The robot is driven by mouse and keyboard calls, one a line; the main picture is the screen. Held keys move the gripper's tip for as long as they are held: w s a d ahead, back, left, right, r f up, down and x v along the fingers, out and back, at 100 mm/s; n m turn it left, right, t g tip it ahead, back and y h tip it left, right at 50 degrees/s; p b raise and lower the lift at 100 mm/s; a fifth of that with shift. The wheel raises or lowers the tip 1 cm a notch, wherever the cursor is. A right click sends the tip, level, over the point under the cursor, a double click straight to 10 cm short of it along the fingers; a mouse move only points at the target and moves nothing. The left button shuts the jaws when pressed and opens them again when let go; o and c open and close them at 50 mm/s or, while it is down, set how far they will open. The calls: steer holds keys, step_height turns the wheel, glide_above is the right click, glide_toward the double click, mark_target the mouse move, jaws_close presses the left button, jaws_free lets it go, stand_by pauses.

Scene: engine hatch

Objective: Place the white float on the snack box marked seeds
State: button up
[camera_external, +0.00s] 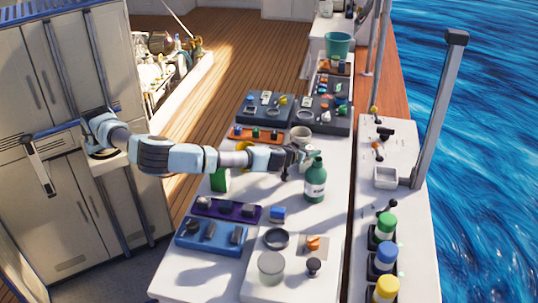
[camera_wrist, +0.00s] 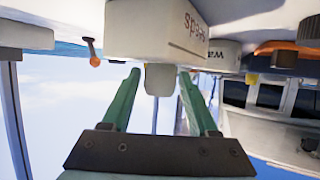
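In the wrist view, which is upside down, a white box (camera_wrist: 165,28) carries dark lettering that reads as "seeds" when turned over. A small pale block (camera_wrist: 160,80), apparently the white float, shows against the box's upper side. My gripper's green fingers (camera_wrist: 159,72) stand apart on either side of this block, with gaps visible between it and the fingertips. In the external view, my gripper (camera_external: 303,154) is at table height just behind the green bottle (camera_external: 316,183). The float and the seeds box are too small and covered there to tell apart.
A light cup (camera_external: 299,134) stands close behind my gripper. A blue tray (camera_external: 205,248) and a purple tray are nearer the camera; dark trays lie farther back. A grey tub (camera_external: 271,267) stands at the front.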

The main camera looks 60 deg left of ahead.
steer(key=shift+o, duration=0.8)
steer(key=shift+r, duration=0.15)
steer(key=shift+s+d, duration=0.2)
steer(key=shift+s, duration=0.05)
steer(key=b+v, duration=0.3)
steer(key=v, duration=0.8)
steer(key=shift+s+r, duration=0.2)
steer(key=shift+s, duration=0.05)
steer(key=shift+a, duration=0.1)
